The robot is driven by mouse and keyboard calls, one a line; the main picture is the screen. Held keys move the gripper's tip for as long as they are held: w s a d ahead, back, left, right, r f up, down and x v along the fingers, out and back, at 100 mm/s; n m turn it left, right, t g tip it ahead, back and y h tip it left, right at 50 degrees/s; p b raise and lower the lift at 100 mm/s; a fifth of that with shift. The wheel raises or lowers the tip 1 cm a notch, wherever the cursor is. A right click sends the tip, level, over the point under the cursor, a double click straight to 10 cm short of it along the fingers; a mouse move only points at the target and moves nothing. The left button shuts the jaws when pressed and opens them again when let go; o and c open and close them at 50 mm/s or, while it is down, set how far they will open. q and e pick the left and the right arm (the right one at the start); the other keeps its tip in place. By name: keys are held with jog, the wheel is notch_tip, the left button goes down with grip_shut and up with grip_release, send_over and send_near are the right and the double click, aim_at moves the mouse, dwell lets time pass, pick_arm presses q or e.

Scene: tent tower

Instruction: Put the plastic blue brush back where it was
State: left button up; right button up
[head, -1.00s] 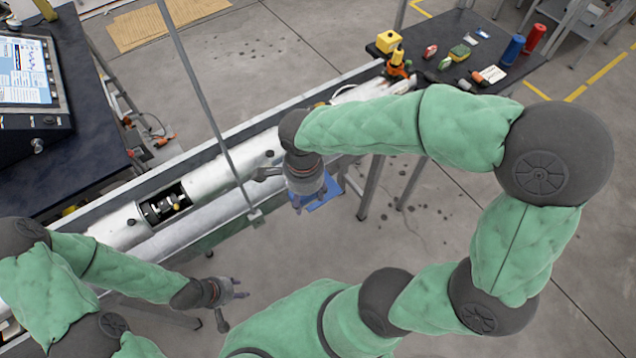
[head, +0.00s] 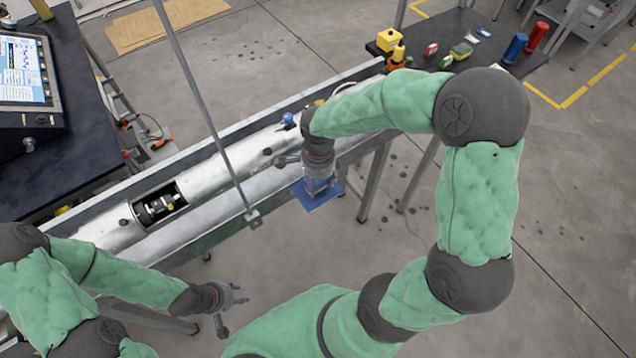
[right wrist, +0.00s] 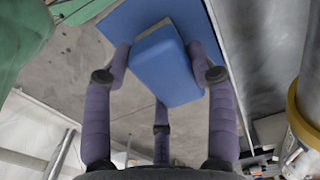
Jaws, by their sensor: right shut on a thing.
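The blue plastic brush (right wrist: 165,65) shows in the right wrist view as a blue block between my right gripper's purple fingers (right wrist: 163,75). My right gripper (head: 318,186) is shut on it. In the head view, this gripper points down over a flat blue panel (head: 317,203) beside the metal trough, and the brush is mostly hidden by the gripper. The panel (right wrist: 196,18) lies behind the brush in the right wrist view; I cannot tell whether they touch. My left gripper (head: 238,294) is empty and open, low in front of the trough.
A long silver tube (head: 222,176) with an open window lies in the trough. A thin grey post (head: 205,110) stands in front of it. A dark table (head: 500,75) at the back right holds a yellow box (head: 389,40), bottles and blue and red cylinders. A monitor (head: 25,75) stands at left.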

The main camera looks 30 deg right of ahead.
jog(key=shift+f, duration=0.35)
jog(key=shift+f, duration=0.15)
jog(key=o, duration=1.1)
jog(key=shift+r, duration=0.2)
notch_tip(320, 180, up, 12)
jog(key=p, duration=0.3)
